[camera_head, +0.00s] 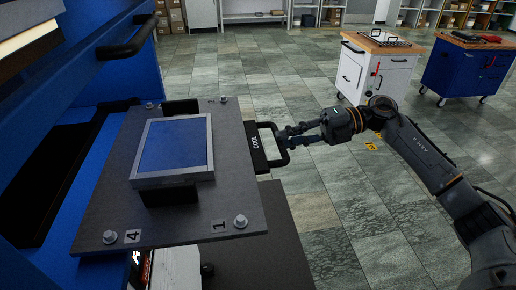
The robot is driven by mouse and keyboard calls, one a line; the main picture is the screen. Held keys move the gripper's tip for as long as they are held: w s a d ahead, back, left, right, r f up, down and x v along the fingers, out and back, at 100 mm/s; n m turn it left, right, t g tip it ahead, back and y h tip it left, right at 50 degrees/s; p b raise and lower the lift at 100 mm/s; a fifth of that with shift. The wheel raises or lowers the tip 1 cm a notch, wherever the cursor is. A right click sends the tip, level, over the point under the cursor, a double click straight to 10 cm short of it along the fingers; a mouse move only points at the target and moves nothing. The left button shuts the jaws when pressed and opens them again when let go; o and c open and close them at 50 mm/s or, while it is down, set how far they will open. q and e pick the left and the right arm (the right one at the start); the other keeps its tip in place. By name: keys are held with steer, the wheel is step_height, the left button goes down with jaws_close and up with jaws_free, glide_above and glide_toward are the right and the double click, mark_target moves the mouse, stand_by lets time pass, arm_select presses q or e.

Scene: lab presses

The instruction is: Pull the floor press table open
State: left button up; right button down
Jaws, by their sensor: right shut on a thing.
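The floor press table (105,203) is a dark grey plate with corner bolts and a blue framed square on top. It sticks out to the right from the blue press (70,75), over the floor. A black handle (284,160) marked "COOL" is on its right edge. My right gripper (284,138) reaches in from the right and is shut on this handle. The fingertips are small and partly merge with the dark handle. My left gripper is not in view.
A white cart (395,78) and a blue cart (462,72) stand at the upper right. Another black handle (127,38) is on the press at upper left. Shelves with boxes line the back. The tiled floor (265,75) between is clear.

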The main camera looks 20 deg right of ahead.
steer(key=shift+f+b+v, duration=0.2)
steer(key=shift+b+v, duration=0.1)
steer(key=shift+v, duration=0.75)
steer(key=shift+f+b+v, duration=0.2)
steer(key=shift+b+v, duration=0.05)
steer(key=shift+v, duration=0.8)
steer(key=shift+d, duration=0.1)
steer(key=c, duration=1.7)
jaws_free()
steer(key=shift+c, duration=0.2)
steer(key=shift+o, duration=0.6)
steer(key=shift+d, duration=0.3)
steer(key=v, duration=1.2)
